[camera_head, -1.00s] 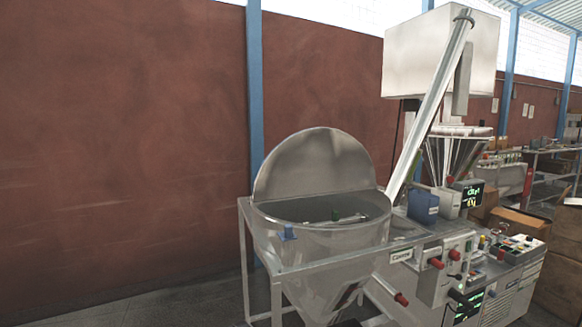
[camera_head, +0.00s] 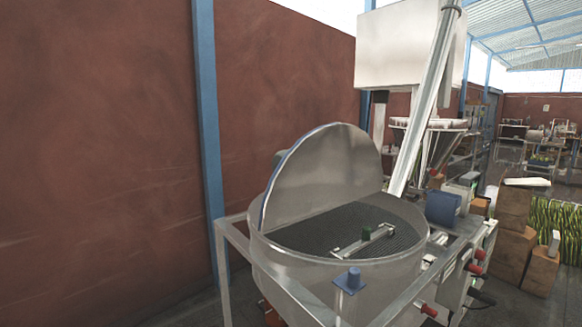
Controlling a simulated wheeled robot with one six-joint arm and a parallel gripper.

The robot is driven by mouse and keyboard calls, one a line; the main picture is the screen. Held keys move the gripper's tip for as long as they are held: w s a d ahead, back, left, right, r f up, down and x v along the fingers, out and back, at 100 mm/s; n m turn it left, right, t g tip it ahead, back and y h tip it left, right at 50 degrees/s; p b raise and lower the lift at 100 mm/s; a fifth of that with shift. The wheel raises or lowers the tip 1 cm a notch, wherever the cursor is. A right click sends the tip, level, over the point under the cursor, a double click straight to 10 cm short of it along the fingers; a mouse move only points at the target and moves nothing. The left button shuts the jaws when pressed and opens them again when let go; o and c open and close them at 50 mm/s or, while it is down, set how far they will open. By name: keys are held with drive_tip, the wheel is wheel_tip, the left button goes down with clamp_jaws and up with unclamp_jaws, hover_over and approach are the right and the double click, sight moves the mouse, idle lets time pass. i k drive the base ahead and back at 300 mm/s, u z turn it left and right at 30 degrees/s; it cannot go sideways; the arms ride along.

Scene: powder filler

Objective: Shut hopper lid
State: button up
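The hopper (camera_head: 300,278) is a round grey metal bin in a metal frame, seen close at the lower middle. Its half-round lid (camera_head: 325,172) stands raised, hinged across the middle of the hopper's top. The near half of the opening is uncovered and shows a dark grate (camera_head: 350,222) inside. My gripper is not in view.
A slanted metal tube (camera_head: 428,105) rises right of the hopper to a white box (camera_head: 408,45). A blue box (camera_head: 443,208) and red knobs (camera_head: 477,254) are at the right. A blue post (camera_head: 208,130) and red wall stand behind. Brown boxes (camera_head: 512,225) stand farther right.

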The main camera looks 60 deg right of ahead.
sight(332, 165)
drive_tip(key=u, duration=0.05)
drive_tip(key=i, duration=1.95)
drive_tip(key=z, duration=3)
